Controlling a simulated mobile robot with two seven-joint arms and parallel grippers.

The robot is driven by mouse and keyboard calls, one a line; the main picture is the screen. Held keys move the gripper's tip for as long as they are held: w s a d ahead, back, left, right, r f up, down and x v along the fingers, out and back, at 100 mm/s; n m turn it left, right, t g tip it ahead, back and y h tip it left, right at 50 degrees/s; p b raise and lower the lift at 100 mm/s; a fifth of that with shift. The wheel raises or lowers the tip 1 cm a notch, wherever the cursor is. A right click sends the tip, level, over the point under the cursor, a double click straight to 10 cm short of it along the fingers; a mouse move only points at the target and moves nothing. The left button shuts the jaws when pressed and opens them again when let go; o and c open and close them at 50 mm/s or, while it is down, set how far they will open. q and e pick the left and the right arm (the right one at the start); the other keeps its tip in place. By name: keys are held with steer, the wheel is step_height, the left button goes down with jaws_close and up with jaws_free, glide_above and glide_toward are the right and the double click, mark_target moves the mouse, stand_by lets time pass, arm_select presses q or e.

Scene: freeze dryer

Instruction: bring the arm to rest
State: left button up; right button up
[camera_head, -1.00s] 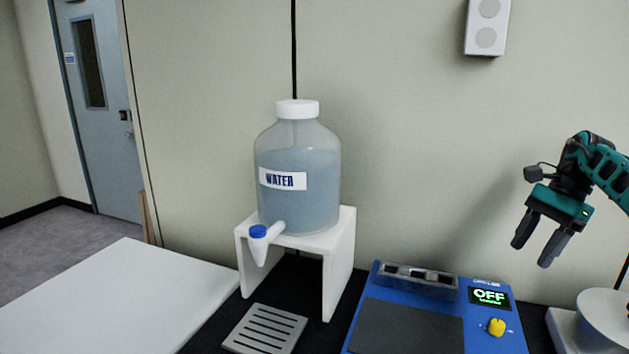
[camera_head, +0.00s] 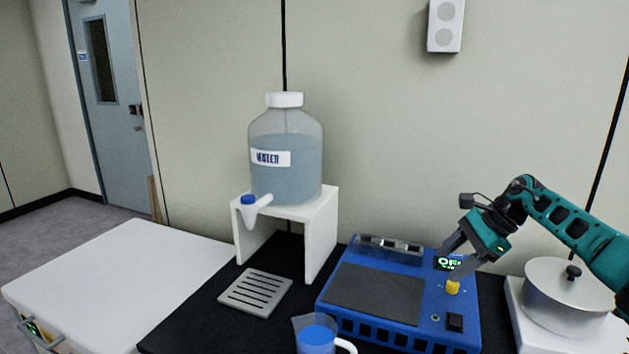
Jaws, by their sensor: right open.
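My right gripper (camera_head: 459,262) comes in from the right on a teal and black arm. It is open, with its fingers pointing down and to the left. It hangs in front of or above the right part of a blue machine (camera_head: 332,326), near the yellow knob (camera_head: 453,287). I cannot tell whether a finger touches the knob. The gripper partly covers the green display (camera_head: 446,263), of which "OF" shows. My left gripper is not in view.
A water jug (camera_head: 285,165) stands on a white stand (camera_head: 322,235), with a slotted grey tray (camera_head: 254,293) in front. A clear pitcher with blue content (camera_head: 316,338) is at the front edge. A lidded metal pot (camera_head: 566,308) is at right. A white surface (camera_head: 120,285) is clear at left.

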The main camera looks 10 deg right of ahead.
steer(key=a+f+m+t+y, duration=0.2)
steer(key=a+m+t+y, duration=0.3)
steer(key=a+m+t, duration=1.2)
steer(key=s+f+m+g+h, duration=0.4)
steer(key=s+m+h, duration=0.3)
steer(key=m, duration=0.6)
steer(key=s+f+m+g+h, duration=0.3)
steer(key=s+f+m+h, duration=0.2)
steer(key=s+m, duration=0.6)
steer(key=s+d+f+m+g+y, duration=0.1)
steer(key=s+f+m+g, duration=0.1)
steer(key=s+m+g, duration=0.6)
steer(key=s+d+f+m+g, duration=0.15)
steer(key=s+m, duration=0.25)
steer(key=s, duration=0.8)
arm_select(q)
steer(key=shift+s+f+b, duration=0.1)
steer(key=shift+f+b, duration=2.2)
steer(key=shift+b, duration=0.1)
arm_select(e)
steer(key=w+a+f+t, duration=0.1)
steer(key=w+f+t, duration=0.2)
steer(key=f, duration=0.3)
steer(key=w+a+f+n+t+y, duration=0.1)
steer(key=w+a+f+t, duration=0.1)
steer(key=w+f+t, duration=0.2)
steer(key=shift+a+f+t+y, duration=0.3)
steer(key=shift+f+t, duration=0.05)
steer(key=shift+f, duration=1.45)
